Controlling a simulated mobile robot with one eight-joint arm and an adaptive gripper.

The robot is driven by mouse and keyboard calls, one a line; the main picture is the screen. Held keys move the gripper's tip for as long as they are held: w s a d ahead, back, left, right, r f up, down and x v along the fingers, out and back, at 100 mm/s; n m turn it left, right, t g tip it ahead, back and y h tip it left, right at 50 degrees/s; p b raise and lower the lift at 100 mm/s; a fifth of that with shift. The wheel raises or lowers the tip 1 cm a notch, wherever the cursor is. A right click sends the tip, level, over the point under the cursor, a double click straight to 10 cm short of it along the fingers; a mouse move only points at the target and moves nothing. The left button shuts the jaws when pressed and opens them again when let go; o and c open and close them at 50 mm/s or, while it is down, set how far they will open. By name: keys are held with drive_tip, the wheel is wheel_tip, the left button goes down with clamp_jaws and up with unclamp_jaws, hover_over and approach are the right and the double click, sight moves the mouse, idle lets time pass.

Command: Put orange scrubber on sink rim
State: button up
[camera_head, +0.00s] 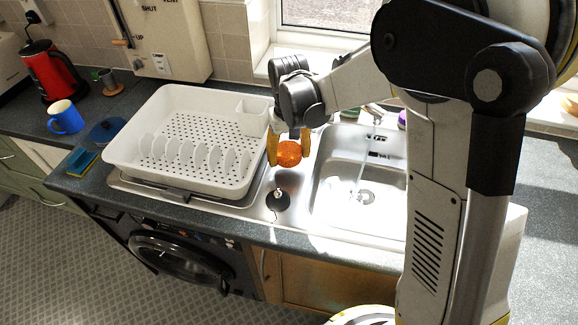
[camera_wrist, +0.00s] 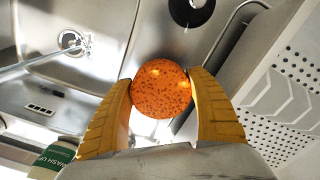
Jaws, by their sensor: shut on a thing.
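An orange scrubber (camera_head: 289,153), round and speckled, is held between the yellow fingers of my gripper (camera_head: 288,148). In the wrist view the scrubber (camera_wrist: 160,89) sits between both fingertips of my gripper (camera_wrist: 161,95), which is shut on it. The gripper is over the metal strip of the sink rim (camera_head: 298,172), between the sink bowl and the dish rack. How high the scrubber is above the rim, or whether it touches, I cannot tell.
A white dish rack (camera_head: 119,148) stands left of the gripper. The sink bowl (camera_head: 335,193) is to the right. A dark round plug (camera_head: 277,200) lies in front on the rim. A green-labelled bottle (camera_wrist: 54,155) is near the gripper's left. A blue mug (camera_head: 65,117) stands far left.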

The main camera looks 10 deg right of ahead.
sight(289, 165)
drive_tip(key=shift+f+b, duration=0.7)
drive_tip(key=shift+f, duration=1.2)
drive_tip(key=shift+f, duration=0.1)
drive_tip(key=o, duration=0.7)
drive_tip(key=shift+f, duration=0.1)
drive_tip(key=shift+o, duration=0.2)
